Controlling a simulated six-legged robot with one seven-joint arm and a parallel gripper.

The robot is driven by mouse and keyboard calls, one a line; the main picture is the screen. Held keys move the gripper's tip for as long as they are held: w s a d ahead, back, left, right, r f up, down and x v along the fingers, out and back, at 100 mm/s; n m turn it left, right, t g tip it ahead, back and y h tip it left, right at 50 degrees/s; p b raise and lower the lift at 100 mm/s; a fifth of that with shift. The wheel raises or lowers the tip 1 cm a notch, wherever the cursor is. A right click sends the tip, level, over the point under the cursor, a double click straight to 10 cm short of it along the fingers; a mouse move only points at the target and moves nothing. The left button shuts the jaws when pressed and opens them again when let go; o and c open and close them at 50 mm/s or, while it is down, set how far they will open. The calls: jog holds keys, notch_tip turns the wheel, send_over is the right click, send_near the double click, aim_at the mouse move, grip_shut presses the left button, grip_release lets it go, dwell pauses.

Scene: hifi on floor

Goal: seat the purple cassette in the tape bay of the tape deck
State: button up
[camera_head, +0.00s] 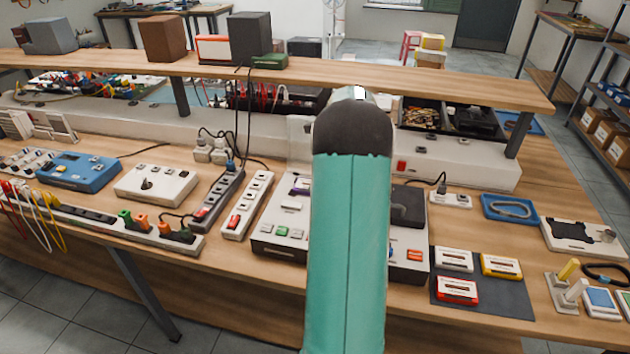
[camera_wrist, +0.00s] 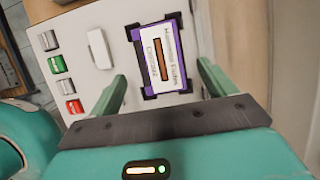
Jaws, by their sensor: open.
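The purple cassette (camera_wrist: 160,57), with a white label and brown window, lies in the tape bay (camera_wrist: 133,29) of the tape deck (camera_wrist: 107,84), between the bay's black corner pieces. I cannot tell its exact depth. My gripper (camera_wrist: 162,73) is open, with one teal finger on each side of the cassette's near part and no clear grip on it. In the head view, a purple edge of the cassette (camera_head: 299,187) shows on the deck (camera_head: 270,213) left of my arm. My arm hides the gripper and the deck's middle.
A dark mat (camera_head: 485,297) with white, yellow and red cassettes lies right of the deck. A white power strip (camera_head: 247,205) stands close on its left. A raised wooden shelf (camera_head: 440,84) runs behind. A blue tray (camera_head: 511,208) sits at the right.

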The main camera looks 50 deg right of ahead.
jog(key=w+r+v, duration=0.1)
jog(key=w+v, duration=0.1)
jog(key=v, duration=1.4)
jog(key=shift+a, duration=0.4)
dwell(0.8)
